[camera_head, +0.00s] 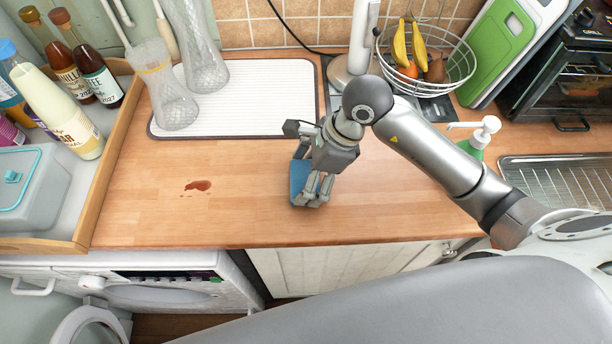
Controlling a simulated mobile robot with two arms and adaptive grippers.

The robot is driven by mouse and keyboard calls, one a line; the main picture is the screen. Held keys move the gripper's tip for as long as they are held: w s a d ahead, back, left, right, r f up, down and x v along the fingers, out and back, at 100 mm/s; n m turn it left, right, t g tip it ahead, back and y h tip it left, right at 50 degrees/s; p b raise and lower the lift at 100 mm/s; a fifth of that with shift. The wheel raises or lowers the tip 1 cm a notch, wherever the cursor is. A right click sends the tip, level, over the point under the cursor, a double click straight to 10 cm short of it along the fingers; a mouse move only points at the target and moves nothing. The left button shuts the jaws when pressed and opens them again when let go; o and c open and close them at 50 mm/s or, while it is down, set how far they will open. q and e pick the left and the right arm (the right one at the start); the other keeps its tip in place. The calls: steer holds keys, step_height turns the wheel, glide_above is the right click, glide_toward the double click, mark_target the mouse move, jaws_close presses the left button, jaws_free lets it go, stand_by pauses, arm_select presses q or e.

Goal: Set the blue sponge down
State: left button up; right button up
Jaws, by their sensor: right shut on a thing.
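The blue sponge (299,176) is at the middle of the wooden counter (240,222), partly hidden behind the fingers of my right gripper (313,197). The right gripper points down and is shut on the sponge. The sponge is at or very close to the counter top; I cannot tell whether it touches. My left gripper is not in view.
A brown spill (198,186) lies on the counter left of the sponge. A white drying mat (262,98) with glass vessels is behind. A wooden tray (104,170) with bottles stands at left, a wire fruit basket (447,84) at back right.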

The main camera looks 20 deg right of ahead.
mark_target(299, 177)
steer(key=shift+r, duration=0.5)
step_height(299, 177, up, 3)
steer(key=shift+w+f+p, duration=0.1)
steer(key=shift+f+p, duration=0.1)
steer(key=shift+p, duration=0.75)
steer(key=s+r+p, duration=0.9)
steer(key=s+p, duration=0.5)
steer(key=p, duration=0.1)
steer(key=shift+a+r, duration=0.2)
steer(key=shift+a, duration=0.05)
